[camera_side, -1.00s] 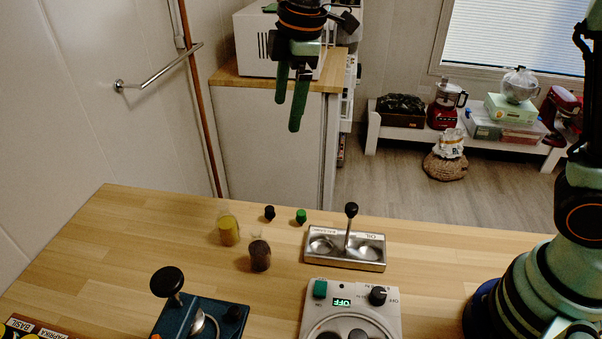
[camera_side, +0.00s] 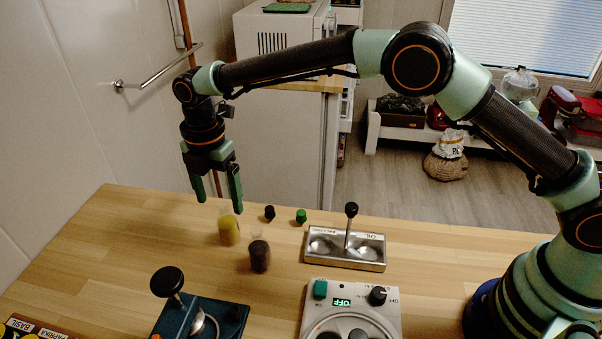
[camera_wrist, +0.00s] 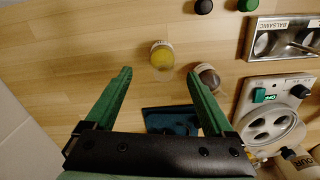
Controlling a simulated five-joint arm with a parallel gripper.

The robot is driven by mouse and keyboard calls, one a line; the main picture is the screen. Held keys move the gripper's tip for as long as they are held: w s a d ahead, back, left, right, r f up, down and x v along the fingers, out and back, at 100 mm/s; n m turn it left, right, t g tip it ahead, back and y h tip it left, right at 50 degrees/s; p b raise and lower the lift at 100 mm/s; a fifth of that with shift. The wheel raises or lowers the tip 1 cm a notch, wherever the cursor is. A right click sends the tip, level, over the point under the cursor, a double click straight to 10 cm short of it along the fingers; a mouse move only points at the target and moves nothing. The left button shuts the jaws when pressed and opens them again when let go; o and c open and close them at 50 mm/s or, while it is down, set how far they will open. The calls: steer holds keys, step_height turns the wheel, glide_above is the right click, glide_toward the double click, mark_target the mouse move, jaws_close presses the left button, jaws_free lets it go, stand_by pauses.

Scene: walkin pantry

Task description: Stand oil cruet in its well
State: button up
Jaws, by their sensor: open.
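The oil cruet, a clear bottle with yellow liquid (camera_side: 229,231), stands upright on the wooden counter; it also shows in the wrist view (camera_wrist: 162,58). A second cruet with dark liquid (camera_side: 260,256) stands just right of it and nearer the front. The metal cruet stand (camera_side: 345,262) has two wells, an upright handle and labels reading OIL and BALSAMIC; both wells look empty. My gripper (camera_side: 219,190) is open and empty, pointing down above and slightly behind the oil cruet. In the wrist view the oil cruet lies beyond the fingertips, between their lines.
A black stopper (camera_side: 269,213) and a green stopper (camera_side: 301,216) stand behind the cruets. A kitchen scale (camera_side: 350,310) reading OFF and a dark blue device with a black knob (camera_side: 200,318) sit at the front. The counter's left part is clear.

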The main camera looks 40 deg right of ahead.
mark_target(227, 222)
steer(key=shift+s+d+f, duration=0.1)
steer(key=shift+f, duration=1.85)
steer(key=shift+d+f, duration=0.1)
steer(key=shift+f, duration=1.85)
steer(key=shift+r, duration=0.1)
jaws_close()
